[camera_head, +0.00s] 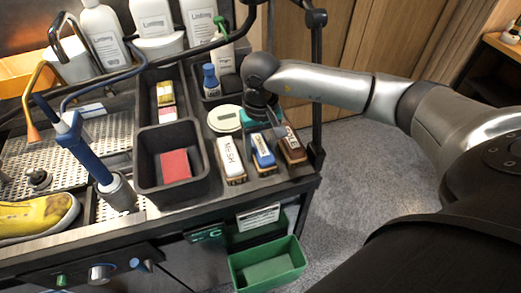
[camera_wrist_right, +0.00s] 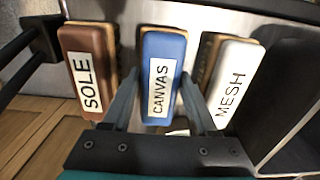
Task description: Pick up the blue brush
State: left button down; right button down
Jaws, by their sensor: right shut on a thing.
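The blue brush (camera_head: 263,152) stands in a row at the station's right front corner, between the white brush (camera_head: 231,160) and the brown brush (camera_head: 292,148). In the right wrist view the blue brush (camera_wrist_right: 162,72) reads CANVAS, with the brown SOLE brush (camera_wrist_right: 90,72) to its left and the white MESH brush (camera_wrist_right: 232,82) to its right. My right gripper (camera_head: 263,133) reaches down over the blue brush. In the wrist view the right gripper's fingers (camera_wrist_right: 160,90) lie along both sides of it, shut on it. My left gripper is not in view.
A dark bin with a red block (camera_head: 175,166) stands left of the brushes. A round pale-green-rimmed dish (camera_head: 224,119) and a small blue bottle (camera_head: 211,80) are behind. A yellow shoe (camera_head: 38,216) lies at left. A green bin (camera_head: 268,266) hangs below the front edge.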

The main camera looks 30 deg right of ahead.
aim_at(261, 145)
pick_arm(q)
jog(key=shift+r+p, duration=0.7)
pick_arm(e)
notch_tip(261, 145, up, 20)
